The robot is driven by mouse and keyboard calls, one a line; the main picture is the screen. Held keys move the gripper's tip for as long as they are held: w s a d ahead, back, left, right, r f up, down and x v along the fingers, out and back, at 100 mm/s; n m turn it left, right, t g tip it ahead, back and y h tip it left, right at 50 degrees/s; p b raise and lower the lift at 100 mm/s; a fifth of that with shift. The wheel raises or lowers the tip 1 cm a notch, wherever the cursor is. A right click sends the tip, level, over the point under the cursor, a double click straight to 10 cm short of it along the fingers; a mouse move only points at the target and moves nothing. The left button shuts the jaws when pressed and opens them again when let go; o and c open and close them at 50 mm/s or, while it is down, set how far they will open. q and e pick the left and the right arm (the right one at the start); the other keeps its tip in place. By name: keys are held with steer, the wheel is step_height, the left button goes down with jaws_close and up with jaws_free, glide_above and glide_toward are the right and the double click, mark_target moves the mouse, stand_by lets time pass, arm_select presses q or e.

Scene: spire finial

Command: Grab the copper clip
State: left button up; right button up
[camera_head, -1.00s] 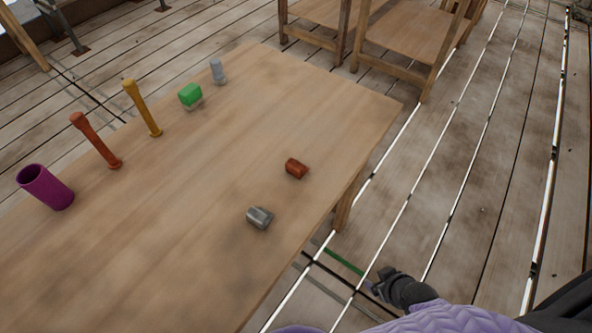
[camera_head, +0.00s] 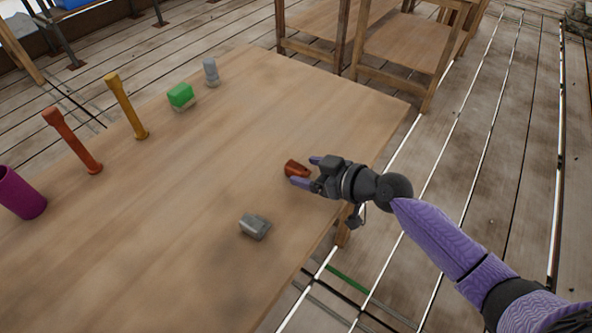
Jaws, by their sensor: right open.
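The copper clip (camera_head: 294,168) is a small reddish-brown rounded piece lying on the wooden table (camera_head: 200,220) near its right edge. My right gripper (camera_head: 303,171) comes in from the right, just above the table. Its jaws are open, with one purple fingertip on the far side of the clip and one on the near side. The gripper partly hides the clip's right end. I cannot tell whether the fingers touch it. My left gripper is not in view.
A grey metal clip-like piece (camera_head: 255,226) lies nearer me. Along the left stand a purple cup (camera_head: 21,192), an orange post (camera_head: 72,141), a yellow post (camera_head: 126,106), a green block (camera_head: 181,96) and a grey piece (camera_head: 211,72). The table's middle is clear.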

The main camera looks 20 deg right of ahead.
steer(key=shift+w+a+f, duration=0.3)
steer(key=shift+w+a, duration=0.05)
steer(key=shift+w, duration=0.1)
jaws_close()
